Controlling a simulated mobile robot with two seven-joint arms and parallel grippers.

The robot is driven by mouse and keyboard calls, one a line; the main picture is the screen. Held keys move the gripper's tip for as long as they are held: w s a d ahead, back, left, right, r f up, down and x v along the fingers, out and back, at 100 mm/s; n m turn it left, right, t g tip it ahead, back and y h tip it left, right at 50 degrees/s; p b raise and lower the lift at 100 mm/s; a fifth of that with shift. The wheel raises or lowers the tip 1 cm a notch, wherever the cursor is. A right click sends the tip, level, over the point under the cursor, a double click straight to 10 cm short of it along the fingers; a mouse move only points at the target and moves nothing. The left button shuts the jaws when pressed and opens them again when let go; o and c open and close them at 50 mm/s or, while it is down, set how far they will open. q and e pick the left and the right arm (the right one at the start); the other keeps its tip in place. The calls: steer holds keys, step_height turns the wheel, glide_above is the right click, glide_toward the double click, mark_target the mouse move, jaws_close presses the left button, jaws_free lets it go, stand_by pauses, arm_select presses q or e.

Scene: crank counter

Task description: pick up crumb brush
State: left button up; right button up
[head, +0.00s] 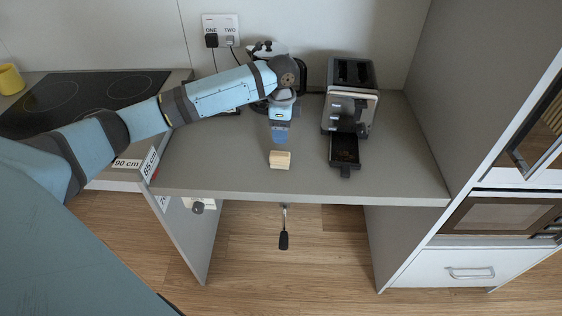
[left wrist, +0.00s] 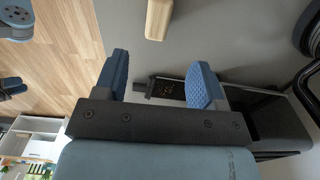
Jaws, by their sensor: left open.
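The crumb brush (head: 280,160) is a small pale wooden block lying on the grey counter near its front edge. It also shows at the top of the left wrist view (left wrist: 158,18). My left gripper (head: 280,134) is just behind the brush in the head view, pointing down. Its two blue fingers (left wrist: 160,80) are apart with nothing between them, and the brush lies beyond them, not touched. The brush's bristles cannot be made out.
A toaster (head: 350,98) stands right of the brush with its dark crumb tray (head: 344,150) pulled out toward the front. A kettle (head: 268,49) is behind my left arm. A crank (head: 284,240) hangs below the counter edge. Counter left of the brush is clear.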

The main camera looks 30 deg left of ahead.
mark_target(280, 154)
arm_select(q)
step_height(280, 154, down, 5)
steer(key=shift+r, duration=0.15)
steer(key=shift+s+a+f, duration=0.1)
steer(key=shift+s+f, duration=0.05)
steer(key=shift+f, duration=1.2)
steer(key=shift+s+a+f, duration=0.1)
steer(key=shift+s+f, duration=0.05)
steer(key=shift+f, duration=1.2)
steer(key=shift+r, duration=0.1)
steer(key=c, duration=1)
step_height(280, 154, up, 20)
steer(key=shift+d+p, duration=0.1)
steer(key=shift+p, duration=0.3)
